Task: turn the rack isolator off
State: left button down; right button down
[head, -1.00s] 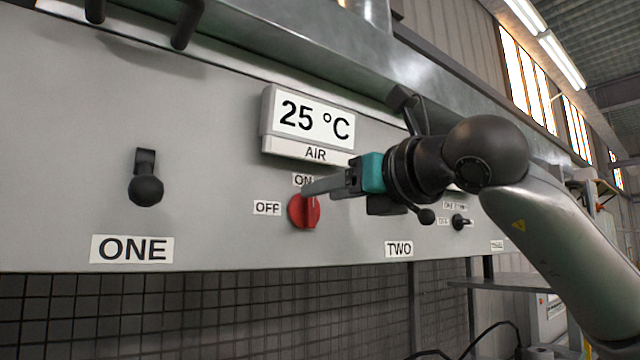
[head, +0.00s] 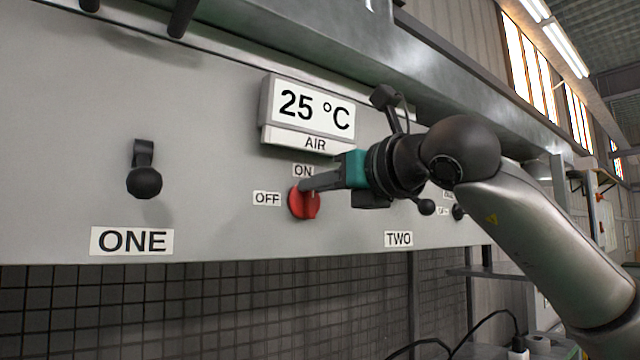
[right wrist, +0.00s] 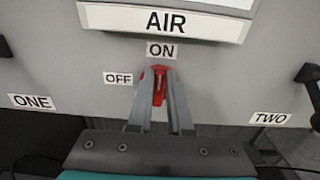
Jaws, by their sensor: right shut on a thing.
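The rack isolator is a red round knob (head: 304,205) on the grey panel, below the AIR display. An ON label (head: 303,170) is above it and an OFF label (head: 267,199) to its left. The knob's ridge stands about upright, toward ON. My right gripper (head: 306,187) reaches in from the right and is shut on the knob's ridge. In the right wrist view the two fingers (right wrist: 160,90) close on either side of the red knob (right wrist: 158,72) and hide part of it. My left gripper is not in view.
The AIR display (head: 312,106) reads 25 °C just above my gripper. A black ball-ended lever (head: 144,182) sticks out above the ONE label at left. A dark mesh (head: 200,310) lies below the panel. Pipes run along the top.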

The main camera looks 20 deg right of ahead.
jog(key=shift+a+n, duration=0.1)
jog(key=shift+n, duration=0.3)
jog(key=n, duration=0.4)
jog(key=a+n+b, duration=0.1)
jog(key=n, duration=0.3)
jog(key=f+n, duration=0.1)
jog(key=n, duration=0.3)
jog(key=shift+s+a+f+n+b, duration=0.1)
jog(key=shift+s+a+n+b, duration=0.25)
jog(key=shift+n+b, duration=0.05)
jog(key=shift+f+n, duration=0.2)
jog(key=shift+n, duration=0.9)
jog(key=shift+f+n, duration=0.2)
jog(key=shift+n, duration=0.9)
jog(key=c, duration=0.8)
grip_release()
jog(key=shift+c, duration=0.2)
